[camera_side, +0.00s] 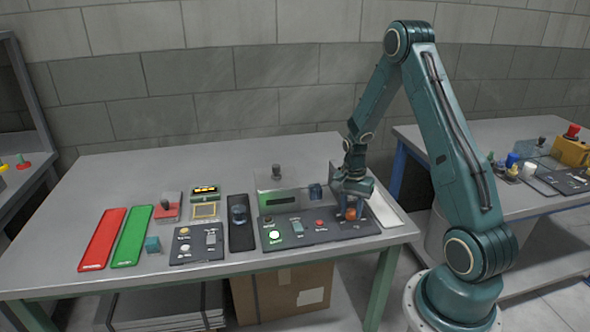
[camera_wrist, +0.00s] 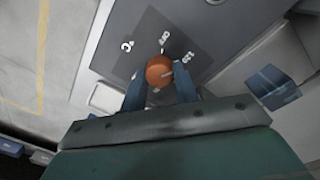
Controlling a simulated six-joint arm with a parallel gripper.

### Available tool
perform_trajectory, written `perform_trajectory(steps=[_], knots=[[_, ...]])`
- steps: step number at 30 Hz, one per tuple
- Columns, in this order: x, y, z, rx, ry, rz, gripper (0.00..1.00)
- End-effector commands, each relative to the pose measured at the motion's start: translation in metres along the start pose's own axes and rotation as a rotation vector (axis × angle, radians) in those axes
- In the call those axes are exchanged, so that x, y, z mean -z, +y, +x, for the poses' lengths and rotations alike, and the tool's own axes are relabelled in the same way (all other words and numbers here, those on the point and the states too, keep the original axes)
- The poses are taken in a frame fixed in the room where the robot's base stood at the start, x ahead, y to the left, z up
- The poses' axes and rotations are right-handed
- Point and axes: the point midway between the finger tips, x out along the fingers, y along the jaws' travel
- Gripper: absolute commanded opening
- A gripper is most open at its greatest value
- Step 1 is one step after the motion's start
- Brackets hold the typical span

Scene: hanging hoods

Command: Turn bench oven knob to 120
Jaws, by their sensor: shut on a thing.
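The bench oven knob is orange and round (camera_wrist: 159,70), on a dark panel (camera_wrist: 200,30) in the wrist view. A light pointer line shows on the knob's face. In the side view the knob (camera_side: 349,214) sits at the right end of the dark control panel (camera_side: 300,238). My gripper (camera_wrist: 160,88) has its two blue-grey fingers on either side of the knob and is shut on it. In the side view my gripper (camera_side: 350,200) comes down from above.
Red (camera_side: 103,238) and green (camera_side: 131,235) strips lie farther left.

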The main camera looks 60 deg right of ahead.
Motion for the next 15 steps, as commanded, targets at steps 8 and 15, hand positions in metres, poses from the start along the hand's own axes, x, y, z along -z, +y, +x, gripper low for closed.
perform_trajectory(steps=[8,15], knots=[[-0.0002,0.0002,-0.0004,-0.001,-0.002,0.015,0.07],[-0.0002,0.0002,-0.0005,0.000,-0.002,0.013,0.41]])
